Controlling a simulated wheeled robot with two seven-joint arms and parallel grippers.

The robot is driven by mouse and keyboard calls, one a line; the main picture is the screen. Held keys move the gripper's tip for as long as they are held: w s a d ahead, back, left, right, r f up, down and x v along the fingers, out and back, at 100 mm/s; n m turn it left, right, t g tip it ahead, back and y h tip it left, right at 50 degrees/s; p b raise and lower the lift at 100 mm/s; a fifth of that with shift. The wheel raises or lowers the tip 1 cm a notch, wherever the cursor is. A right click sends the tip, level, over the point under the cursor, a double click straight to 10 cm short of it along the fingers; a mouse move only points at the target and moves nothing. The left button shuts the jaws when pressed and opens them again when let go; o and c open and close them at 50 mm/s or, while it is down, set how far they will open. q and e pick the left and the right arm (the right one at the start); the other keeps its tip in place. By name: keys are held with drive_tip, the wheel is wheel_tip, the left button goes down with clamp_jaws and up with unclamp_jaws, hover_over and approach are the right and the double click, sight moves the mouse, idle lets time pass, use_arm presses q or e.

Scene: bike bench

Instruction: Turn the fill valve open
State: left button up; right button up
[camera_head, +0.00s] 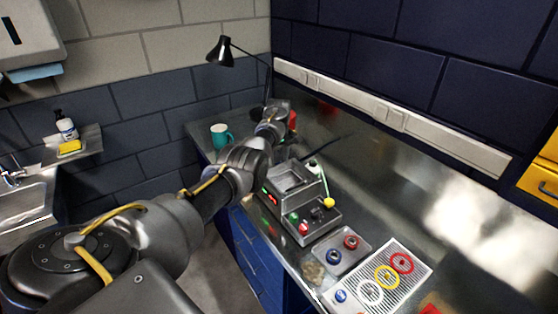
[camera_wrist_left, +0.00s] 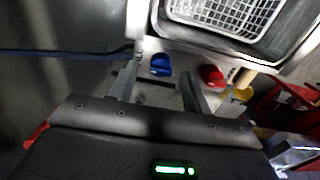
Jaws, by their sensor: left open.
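My left gripper (camera_head: 280,108) is at the far end of the steel bench, past the teal mug. In the left wrist view my left gripper (camera_wrist_left: 160,90) is open, its two fingers apart. A blue valve handle (camera_wrist_left: 160,65) shows between and just beyond the fingers, with nothing visibly gripped. A red valve handle (camera_wrist_left: 212,76) sits to its right, just beyond the right finger. Both are on a pale panel beside a metal basin. I see no label telling which is the fill valve. My right gripper is not seen.
A white basket (camera_wrist_left: 230,15) sits in the metal basin (camera_wrist_left: 296,50). A teal mug (camera_head: 220,136) and a black lamp (camera_head: 222,52) stand near my left arm. A control box (camera_head: 300,205) and a tray of rings (camera_head: 410,285) are nearer on the bench.

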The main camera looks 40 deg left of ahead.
use_arm(q)
drive_tip(key=shift+s+f, duration=0.1)
drive_tip(key=shift+f, duration=0.9)
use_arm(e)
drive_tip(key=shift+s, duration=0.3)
use_arm(q)
drive_tip(key=c, duration=1)
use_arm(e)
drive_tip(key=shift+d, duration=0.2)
